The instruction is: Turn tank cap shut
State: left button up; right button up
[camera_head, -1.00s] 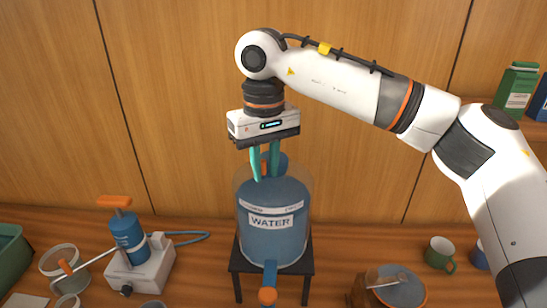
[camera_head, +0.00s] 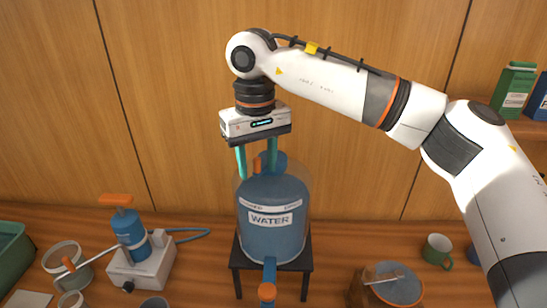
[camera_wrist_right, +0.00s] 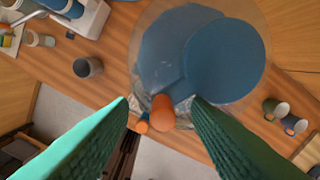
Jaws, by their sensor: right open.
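The water tank (camera_head: 270,238) is a clear round vessel with blue contents and a WATER label, standing on a dark stand. Its blue cap (camera_head: 280,164) is on top and has an orange tab (camera_head: 257,166). In the right wrist view the cap (camera_wrist_right: 225,58) is a wide blue disc, and its orange tab (camera_wrist_right: 162,110) lies between the fingertips, with no clear contact. My right gripper (camera_head: 257,168) points down at the cap with its teal fingers apart. It also shows in the right wrist view (camera_wrist_right: 161,103). My left gripper is out of view.
A blue tap with an orange knob (camera_head: 267,292) sticks out at the tank's front. A white pump unit (camera_head: 140,270) stands left of it. A grinder-like bowl (camera_head: 395,285) and a green mug (camera_head: 438,250) stand right. The wooden wall is behind.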

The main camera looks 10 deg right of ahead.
jog(key=shift+w+d, duration=0.1)
notch_tip(320, 180, up, 9)
jog(key=p, duration=0.7)
jog(key=shift+w, duration=0.1)
jog(key=shift+f, duration=0.1)
jog(key=shift+w, duration=0.1)
jog(key=shift+f, duration=0.15)
